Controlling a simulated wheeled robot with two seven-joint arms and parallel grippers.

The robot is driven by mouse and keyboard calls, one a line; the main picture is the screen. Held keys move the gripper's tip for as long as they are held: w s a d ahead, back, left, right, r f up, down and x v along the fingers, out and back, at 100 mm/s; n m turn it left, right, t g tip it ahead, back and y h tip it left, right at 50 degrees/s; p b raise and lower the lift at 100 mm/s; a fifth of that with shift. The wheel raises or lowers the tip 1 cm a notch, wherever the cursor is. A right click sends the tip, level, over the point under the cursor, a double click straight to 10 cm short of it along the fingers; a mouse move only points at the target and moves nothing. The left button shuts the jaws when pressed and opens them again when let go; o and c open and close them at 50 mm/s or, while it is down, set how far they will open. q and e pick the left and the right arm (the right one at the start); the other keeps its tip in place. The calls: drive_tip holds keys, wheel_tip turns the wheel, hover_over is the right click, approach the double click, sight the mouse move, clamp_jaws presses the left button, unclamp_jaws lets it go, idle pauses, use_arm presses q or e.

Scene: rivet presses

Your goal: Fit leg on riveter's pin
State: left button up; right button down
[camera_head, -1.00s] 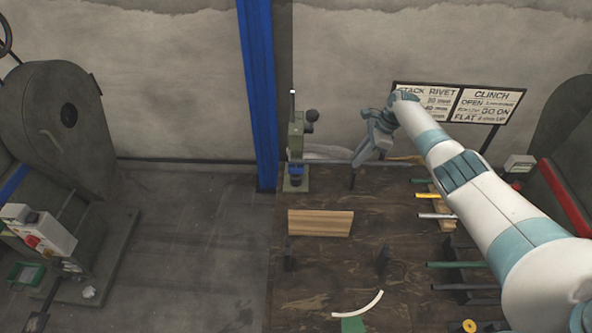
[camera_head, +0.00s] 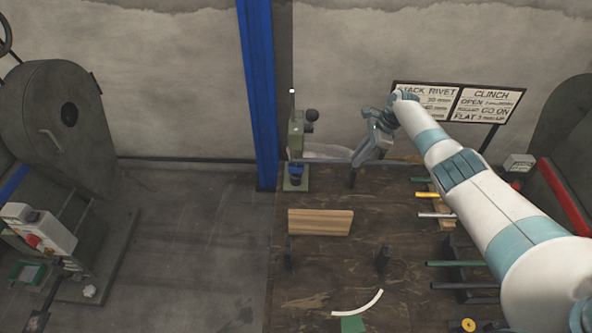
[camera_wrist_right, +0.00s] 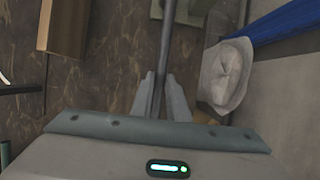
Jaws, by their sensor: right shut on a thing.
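The riveter (camera_head: 297,148), a small green press with a dark knob and a blue part low down, stands at the back of the wooden bench in the head view. I cannot make out its pin. My right gripper (camera_head: 369,150) is to the right of the riveter and apart from it. In the right wrist view the gripper (camera_wrist_right: 160,92) is shut on a thin grey rod, the leg (camera_wrist_right: 167,40), which runs away between the fingers. My left gripper is not in view.
A wooden block (camera_head: 320,222) lies on the bench in front of the riveter. A crumpled pale cloth (camera_wrist_right: 225,72) lies close to my right gripper. A blue column (camera_head: 258,95) rises left of the riveter. Several coloured rods (camera_head: 455,264) lie at the right.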

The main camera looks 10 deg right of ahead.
idle(1.0)
drive_tip(key=shift+f+b, duration=0.65)
drive_tip(key=shift+f, duration=0.6)
idle(0.3)
drive_tip(key=shift+r, duration=0.25)
drive_tip(key=shift+r+p, duration=0.9)
drive_tip(key=shift+r, duration=0.1)
drive_tip(key=shift+a, duration=0.15)
idle(1.0)
drive_tip(key=shift+f+b, duration=0.9)
drive_tip(key=shift+f, duration=0.35)
idle(0.8)
drive_tip(key=shift+r, duration=0.2)
drive_tip(key=shift+r+p, duration=0.9)
drive_tip(key=shift+r, duration=0.15)
